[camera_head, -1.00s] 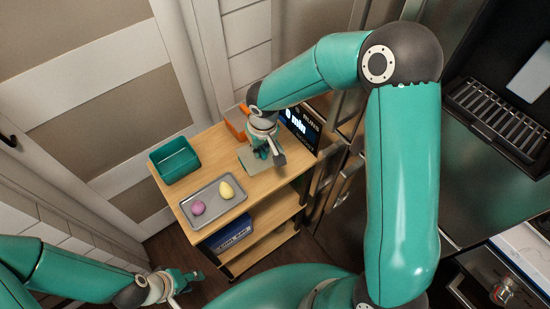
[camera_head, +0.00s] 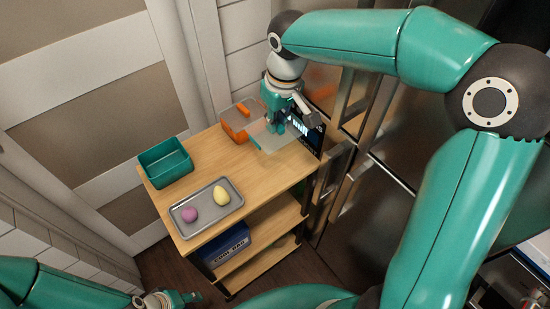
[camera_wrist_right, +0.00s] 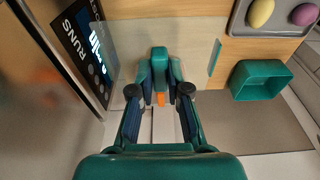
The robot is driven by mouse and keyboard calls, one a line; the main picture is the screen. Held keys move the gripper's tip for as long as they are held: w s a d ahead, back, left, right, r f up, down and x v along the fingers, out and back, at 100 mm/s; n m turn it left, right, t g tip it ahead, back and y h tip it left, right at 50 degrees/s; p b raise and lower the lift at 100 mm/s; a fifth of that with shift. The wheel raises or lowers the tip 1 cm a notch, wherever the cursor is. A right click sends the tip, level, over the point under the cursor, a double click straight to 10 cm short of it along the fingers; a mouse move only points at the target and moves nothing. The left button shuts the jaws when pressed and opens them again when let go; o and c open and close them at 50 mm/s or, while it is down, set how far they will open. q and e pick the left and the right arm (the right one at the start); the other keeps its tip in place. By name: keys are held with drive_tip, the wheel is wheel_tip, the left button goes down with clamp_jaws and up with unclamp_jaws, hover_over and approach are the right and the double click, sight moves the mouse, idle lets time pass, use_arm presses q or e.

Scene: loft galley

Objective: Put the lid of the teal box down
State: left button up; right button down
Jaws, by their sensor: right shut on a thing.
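The teal box (camera_head: 166,163) stands open, with no lid on it, at the left back of the wooden trolley top. It also shows in the right wrist view (camera_wrist_right: 258,80). My right gripper (camera_head: 276,126) is shut on the lid (camera_head: 264,141), a pale, see-through plate with a teal strip. The gap between lid and trolley top is hard to judge. My left gripper (camera_head: 182,299) is low at the picture's bottom, away from the trolley; its jaws are too small to read.
A grey tray (camera_head: 178,222) with a purple egg (camera_head: 191,215) and a yellow egg (camera_head: 221,196) is at the front. An orange container (camera_head: 236,122) and a dark display panel (camera_head: 314,141) stand near the lid. Bare wood (camera_head: 213,160) lies between box and lid.

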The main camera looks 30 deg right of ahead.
sight(275, 162)
wheel_tip(275, 162, down, 13)
drive_tip(key=shift+f, duration=0.2)
drive_tip(key=shift+b, duration=0.35)
drive_tip(key=c, duration=1.1)
unclamp_jaws()
drive_tip(key=shift+c, duration=0.2)
drive_tip(key=shift+r, duration=0.15)
drive_tip(key=r, duration=0.4)
drive_tip(key=s+r, duration=0.1)
drive_tip(key=r, duration=0.6)
drive_tip(key=shift+s+d+r+p, duration=0.15)
drive_tip(key=shift+s+r+p, duration=0.2)
drive_tip(key=shift+s, duration=0.05)
drive_tip(key=shift+f, duration=0.1)
